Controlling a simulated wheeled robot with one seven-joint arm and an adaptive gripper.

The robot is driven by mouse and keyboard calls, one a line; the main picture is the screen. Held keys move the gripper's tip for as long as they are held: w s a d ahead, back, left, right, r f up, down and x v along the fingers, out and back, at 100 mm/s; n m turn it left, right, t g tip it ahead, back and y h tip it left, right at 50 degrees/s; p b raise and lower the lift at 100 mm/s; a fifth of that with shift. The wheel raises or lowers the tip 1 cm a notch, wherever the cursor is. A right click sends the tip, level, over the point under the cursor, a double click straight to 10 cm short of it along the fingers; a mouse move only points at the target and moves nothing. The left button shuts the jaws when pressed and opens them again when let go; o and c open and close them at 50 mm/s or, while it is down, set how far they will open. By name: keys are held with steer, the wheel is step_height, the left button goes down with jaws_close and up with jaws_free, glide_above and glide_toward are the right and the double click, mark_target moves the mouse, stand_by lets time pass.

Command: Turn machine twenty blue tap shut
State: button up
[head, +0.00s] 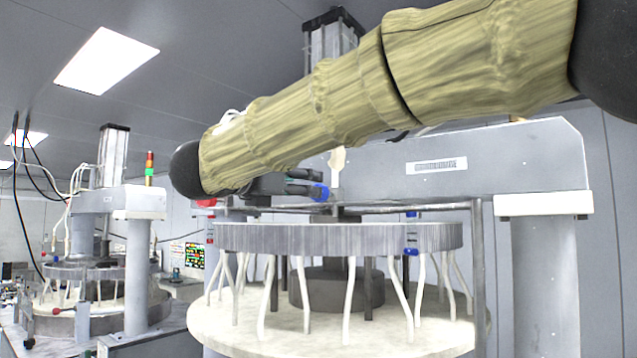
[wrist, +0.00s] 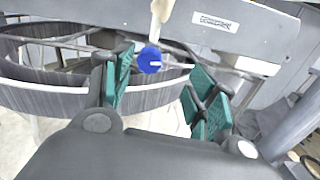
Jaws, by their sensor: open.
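A blue tap (head: 319,192) sits at the tips of my gripper (head: 303,182) in the head view, above the large ring of the near machine. In the wrist view the blue tap (wrist: 149,60) shows as a round blue knob with a white mark, between the green-padded fingers of my gripper (wrist: 160,66). The fingers are open on either side of it, nearer the left finger in the picture. I cannot tell whether they touch it. A pale nozzle hangs just behind the tap. My forearm hides part of the machine in the head view.
Another blue fitting (head: 411,251) is on the right of the ring (head: 340,238), and a red fitting (head: 207,203) is at the left. Several white tubes run down to the pale round platen (head: 240,328). A labelled beam (head: 480,170) and grey column stand at the right. A second machine stands far left.

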steer(key=w+d+p, duration=0.1)
steer(key=w, duration=0.1)
steer(key=w+d+f, duration=0.1)
steer(key=w, duration=0.2)
steer(key=w+d+p, duration=0.1)
steer(key=w, duration=0.1)
steer(key=shift+w+f+p, duration=0.3)
steer(key=shift+w, duration=0.05)
steer(key=shift+w+d+f+p, duration=0.1)
steer(key=shift+w+d+p, duration=0.3)
steer(key=shift+w+d, duration=0.05)
steer(key=shift+s+r, duration=0.2)
steer(key=shift+s, duration=0.2)
steer(key=c, duration=0.3)
steer(key=shift+s+r, duration=0.1)
steer(key=shift+s, duration=0.05)
steer(key=c, duration=0.7)
